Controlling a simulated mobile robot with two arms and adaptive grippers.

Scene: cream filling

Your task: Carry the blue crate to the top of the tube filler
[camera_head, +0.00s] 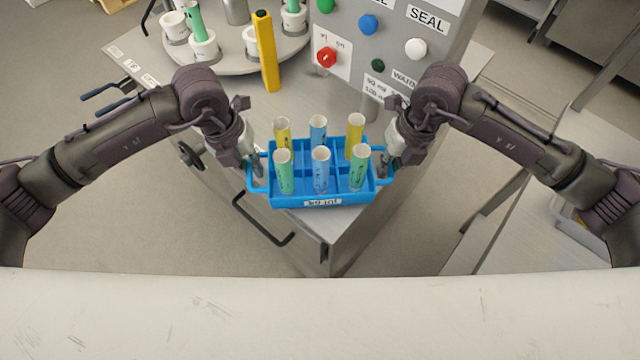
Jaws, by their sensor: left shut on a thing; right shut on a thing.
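The blue crate (325,201) holds several upright open tubes in yellow, blue and green, and has a white label on its front. My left gripper (254,172) is shut on the crate's left handle. My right gripper (386,167) is shut on its right handle. The crate looks level over the front corner of the tube filler's grey top (225,115). I cannot tell whether its underside touches the top.
Behind the crate stands a control panel (385,60) with coloured buttons and a SEAL label. A round turntable (235,62) with tube holders and a yellow upright bar (266,52) are at the back left. A black handle (264,222) sticks out at the front.

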